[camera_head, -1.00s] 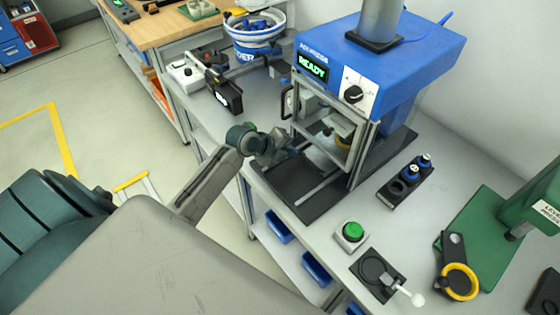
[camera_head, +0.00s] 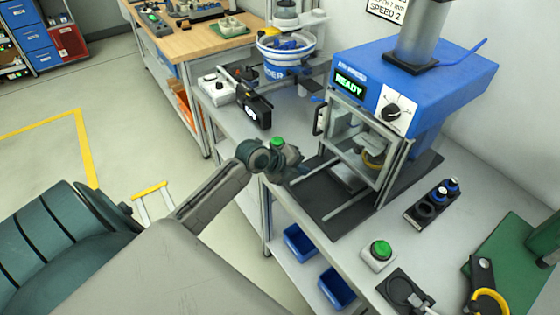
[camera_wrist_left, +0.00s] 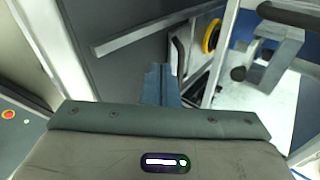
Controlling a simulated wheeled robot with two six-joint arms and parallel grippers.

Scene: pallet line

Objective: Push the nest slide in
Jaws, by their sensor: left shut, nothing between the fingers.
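The blue press (camera_head: 420,85) stands on the bench, its display reading READY. Inside its metal guard frame, the grey nest slide (camera_head: 350,178) sits low between the rails, with a yellow ring (camera_head: 373,160) behind it. The frame partly hides both. The rails (camera_head: 347,206) run out over a dark base plate (camera_head: 325,220). My left gripper (camera_head: 298,171) is shut and empty, at the left side of the base plate, apart from the slide. In the left wrist view its fingertips (camera_wrist_left: 160,84) point toward the press, with the yellow ring (camera_wrist_left: 212,36) beyond. My right gripper is out of view.
A green button (camera_head: 380,250) sits at the bench front. A holder with blue-topped parts (camera_head: 432,203) stands right of the press. A black handle (camera_head: 320,119) is at the guard's left. A blue-rimmed bowl (camera_head: 285,50) stands behind. The bare base plate front is clear.

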